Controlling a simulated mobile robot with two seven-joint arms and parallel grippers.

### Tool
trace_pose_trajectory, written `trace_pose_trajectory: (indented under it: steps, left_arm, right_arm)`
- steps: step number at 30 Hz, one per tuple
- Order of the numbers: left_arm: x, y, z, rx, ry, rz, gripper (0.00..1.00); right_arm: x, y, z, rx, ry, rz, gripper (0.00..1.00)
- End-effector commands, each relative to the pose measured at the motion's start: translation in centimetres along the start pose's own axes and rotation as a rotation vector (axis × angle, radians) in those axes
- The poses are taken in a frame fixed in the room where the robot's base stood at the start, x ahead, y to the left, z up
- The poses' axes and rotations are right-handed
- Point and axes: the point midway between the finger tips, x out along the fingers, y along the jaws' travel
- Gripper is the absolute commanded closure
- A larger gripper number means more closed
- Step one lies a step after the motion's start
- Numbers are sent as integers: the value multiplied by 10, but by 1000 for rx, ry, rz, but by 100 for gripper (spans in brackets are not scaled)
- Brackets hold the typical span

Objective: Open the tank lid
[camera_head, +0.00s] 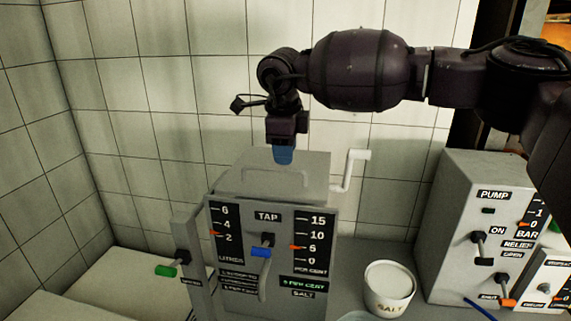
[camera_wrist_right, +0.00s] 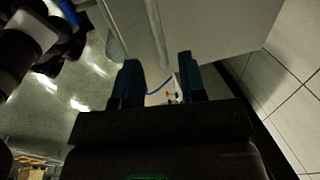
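The grey tank (camera_head: 225,210) stands against the tiled wall, with a TAP panel on its front. Its lid (camera_head: 312,168) lies shut on top, as far as I can tell, and carries a thin bar handle (camera_head: 262,170). My right gripper (camera_head: 283,158) points down just above the lid, near the handle. In the right wrist view its two blue fingers (camera_wrist_right: 158,82) stand apart with a gap between them. A pale bar (camera_wrist_right: 155,30), seemingly the handle, runs toward that gap; I cannot tell whether the fingers touch it. My left gripper is out of view.
A white crank (camera_head: 350,170) sticks up at the tank's right side. A white salt tub (camera_head: 388,290) stands at front right. A grey pump box (camera_head: 455,215) with levers is further right. A green-tipped lever (camera_head: 167,271) juts out at left.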

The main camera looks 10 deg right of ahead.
Motion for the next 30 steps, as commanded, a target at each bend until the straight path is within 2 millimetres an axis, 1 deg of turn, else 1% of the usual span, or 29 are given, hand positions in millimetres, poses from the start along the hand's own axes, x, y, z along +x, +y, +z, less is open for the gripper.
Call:
trace_pose_trajectory:
  steps: [1, 3, 6, 9, 13, 20, 23, 28, 30]
  left_arm:
    - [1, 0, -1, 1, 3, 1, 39]
    - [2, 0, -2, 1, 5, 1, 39]
    - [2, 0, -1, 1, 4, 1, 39]
    - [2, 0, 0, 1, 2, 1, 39]
    - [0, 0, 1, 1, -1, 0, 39]
    - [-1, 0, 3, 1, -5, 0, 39]
    - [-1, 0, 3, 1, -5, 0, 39]
    - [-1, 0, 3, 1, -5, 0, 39]
    - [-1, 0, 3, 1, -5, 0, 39]
  right_arm:
    - [9, 0, 0, 0, 1, 2, 62]
    - [19, 1, 0, 0, 1, 2, 62]
    - [29, 0, 0, 0, 1, 1, 62]
    - [36, 0, 1, 0, 0, 0, 62]
    - [39, 0, 1, 0, -1, 0, 62]
    - [40, 0, 0, 0, -1, 0, 62]
    - [40, 0, 0, 0, -1, 0, 74]
    - [40, 0, 0, 0, -1, 0, 100]
    - [40, 0, 0, 0, -1, 0, 100]
